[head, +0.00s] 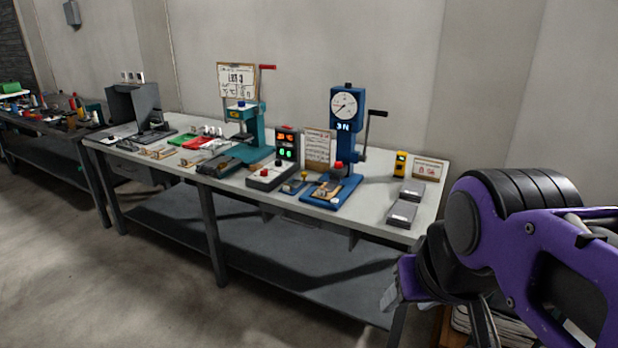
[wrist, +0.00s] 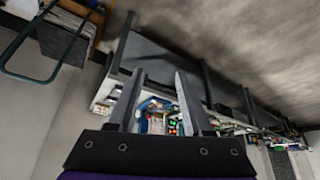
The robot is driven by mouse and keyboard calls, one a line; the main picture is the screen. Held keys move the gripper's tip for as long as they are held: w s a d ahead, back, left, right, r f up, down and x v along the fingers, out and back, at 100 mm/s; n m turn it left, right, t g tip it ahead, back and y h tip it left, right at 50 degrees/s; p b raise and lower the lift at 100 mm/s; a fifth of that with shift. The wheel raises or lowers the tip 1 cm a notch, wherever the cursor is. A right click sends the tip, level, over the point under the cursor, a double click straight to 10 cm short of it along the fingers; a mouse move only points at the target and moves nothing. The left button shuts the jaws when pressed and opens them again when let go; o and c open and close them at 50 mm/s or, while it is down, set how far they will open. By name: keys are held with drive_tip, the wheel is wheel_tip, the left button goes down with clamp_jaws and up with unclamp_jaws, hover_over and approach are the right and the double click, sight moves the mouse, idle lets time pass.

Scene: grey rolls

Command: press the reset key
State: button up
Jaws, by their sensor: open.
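A dark control box (head: 270,176) with a red button on top stands near the middle of the workbench. Behind it is a display unit (head: 287,144) with red and green lit digits; the digits also glow in the wrist view (wrist: 173,127). I cannot read any label, so I cannot tell which key is the reset key. My gripper (wrist: 158,78) is open and empty in the wrist view, its two fingers apart. My purple arm is at the right of the head view, in front of the bench's right end and apart from the keys.
The workbench (head: 415,236) holds a blue press (head: 346,128) with a dial, a teal press (head: 256,128), a yellow device (head: 400,164) and grey boxes (head: 402,212). A second bench (head: 50,144) stands at far left. The floor in front is clear.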

drive_tip(key=shift+s, duration=0.15)
clamp_jaws()
idle(1.6)
